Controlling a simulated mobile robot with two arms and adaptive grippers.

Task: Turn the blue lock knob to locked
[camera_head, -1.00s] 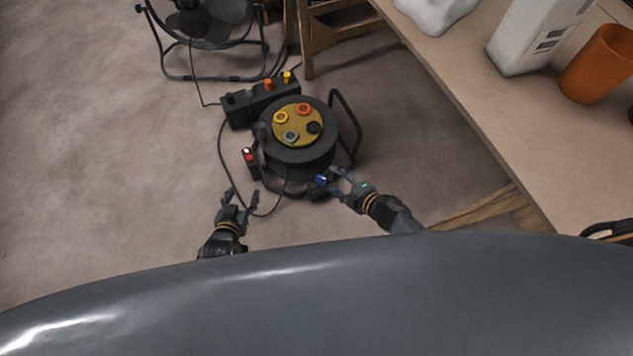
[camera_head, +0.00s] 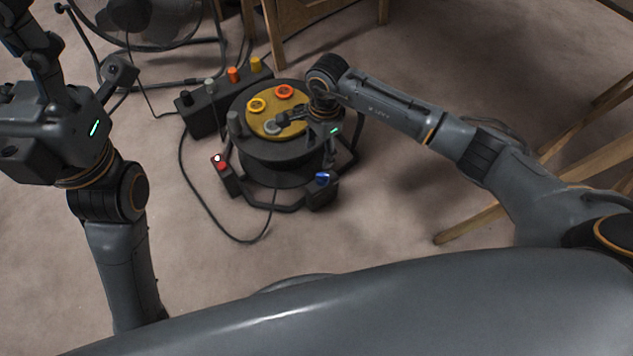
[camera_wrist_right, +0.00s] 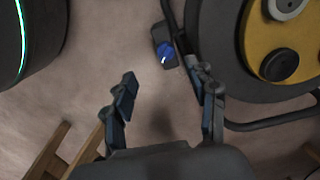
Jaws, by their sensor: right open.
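The blue lock knob (camera_head: 322,178) sits on a small black box at the front right of the black cable reel (camera_head: 270,160). It also shows in the right wrist view (camera_wrist_right: 166,53), beyond my fingertips; its setting is too small to read. My right gripper (camera_head: 312,133) is open and hangs over the right part of the reel, behind and above the knob in the head view. In the right wrist view my right gripper (camera_wrist_right: 165,80) has empty space between its spread fingers. My left gripper (camera_head: 78,48) is raised at the far left, its fingers apart and empty.
A red switch (camera_head: 218,160) is on the reel's front left. A black box with coloured knobs (camera_head: 207,108) stands behind it. A cable (camera_head: 205,205) loops on the floor. A fan (camera_head: 140,20) and wooden legs (camera_head: 470,222) stand nearby. The floor in front is clear.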

